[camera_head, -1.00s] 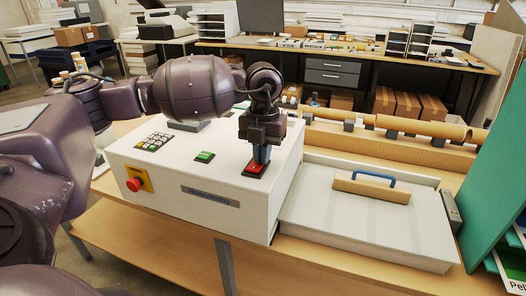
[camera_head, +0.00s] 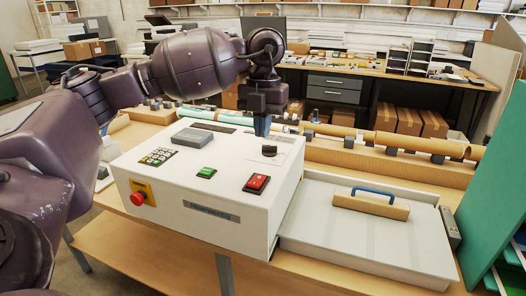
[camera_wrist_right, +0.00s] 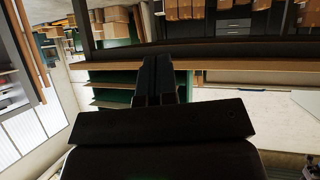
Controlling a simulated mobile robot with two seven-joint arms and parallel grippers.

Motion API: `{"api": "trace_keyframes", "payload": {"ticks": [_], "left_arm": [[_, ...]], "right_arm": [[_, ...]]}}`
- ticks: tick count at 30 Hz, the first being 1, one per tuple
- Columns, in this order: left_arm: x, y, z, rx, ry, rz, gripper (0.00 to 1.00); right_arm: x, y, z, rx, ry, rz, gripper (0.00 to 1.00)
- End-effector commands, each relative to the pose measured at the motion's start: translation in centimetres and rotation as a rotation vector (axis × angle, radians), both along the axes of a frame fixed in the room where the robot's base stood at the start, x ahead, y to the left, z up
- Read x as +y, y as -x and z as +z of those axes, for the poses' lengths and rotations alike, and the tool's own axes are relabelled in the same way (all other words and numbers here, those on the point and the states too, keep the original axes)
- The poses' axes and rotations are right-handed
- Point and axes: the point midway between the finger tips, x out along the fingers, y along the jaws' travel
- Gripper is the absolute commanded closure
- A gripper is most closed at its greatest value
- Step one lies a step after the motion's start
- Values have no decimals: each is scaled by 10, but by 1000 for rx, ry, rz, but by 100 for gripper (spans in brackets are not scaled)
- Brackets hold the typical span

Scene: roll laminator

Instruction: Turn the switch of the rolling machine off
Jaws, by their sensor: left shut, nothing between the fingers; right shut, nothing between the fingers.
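The rolling machine's white control box (camera_head: 160,195) stands on a wooden bench in the head view. On its top are a red switch (camera_head: 256,183), a green button (camera_head: 206,172), a keypad (camera_head: 158,157) and a black knob (camera_head: 269,150). A red emergency stop (camera_head: 138,198) on yellow sits on its front. My left gripper (camera_head: 262,131) is shut and empty, pointing down just behind and left of the black knob, apart from the red switch. Whether it touches the box top is unclear. My right gripper (camera_wrist_right: 160,75) shows in the right wrist view, shut and empty.
A pale flat tray (camera_head: 360,240) with a blue-handled wooden block (camera_head: 371,204) lies right of the box. Cardboard rolls (camera_head: 420,146) lie behind it. A green panel (camera_head: 500,190) stands at the far right.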

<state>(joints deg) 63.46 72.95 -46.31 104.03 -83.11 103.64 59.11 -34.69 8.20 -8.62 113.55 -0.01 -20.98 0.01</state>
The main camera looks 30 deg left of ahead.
Motion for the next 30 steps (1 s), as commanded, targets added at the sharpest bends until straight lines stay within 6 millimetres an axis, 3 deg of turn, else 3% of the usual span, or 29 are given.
{"api": "trace_keyframes", "payload": {"ticks": [3,9,30], "left_arm": [[0,-2,17,-3,0,1,100],[1,-2,31,-3,0,1,100],[1,-2,32,-3,0,1,100]], "right_arm": [[2,-4,1,-9,-4,1,100],[3,-8,4,-20,-3,2,100],[-1,2,-2,3,1,-1,100]]}}
